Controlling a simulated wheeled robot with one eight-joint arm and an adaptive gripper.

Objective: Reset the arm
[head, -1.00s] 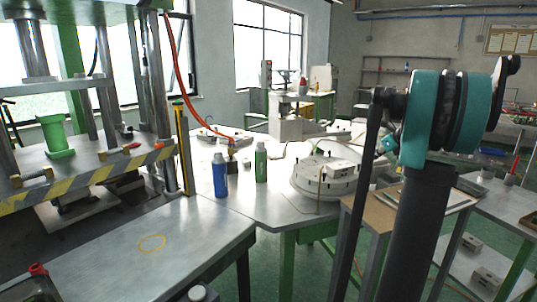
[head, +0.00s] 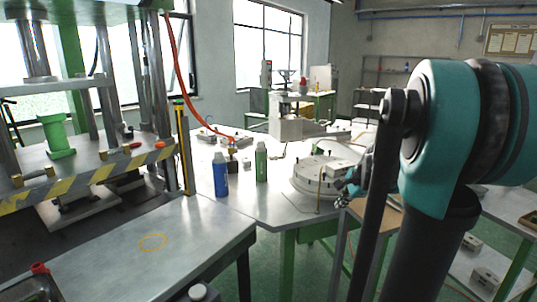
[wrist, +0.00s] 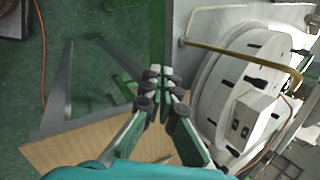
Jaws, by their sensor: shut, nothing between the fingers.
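My gripper (wrist: 161,92) shows in the wrist view with its fingertips together and nothing between them. It hangs above the gap between a wooden board and a white round machine. In the head view my gripper (head: 349,187) is small and partly hidden behind my arm, just right of the white round machine (head: 312,182). My teal and black arm fills the right side of the head view, with a bent joint at the top. In the wrist view the white round machine (wrist: 205,85) lies to the right, apart from the fingers.
A blue bottle (head: 220,176) and a green bottle (head: 261,163) stand on the metal table (head: 255,205). A wooden board (wrist: 90,145) lies below my gripper. Green floor (wrist: 105,25) is open at upper left.

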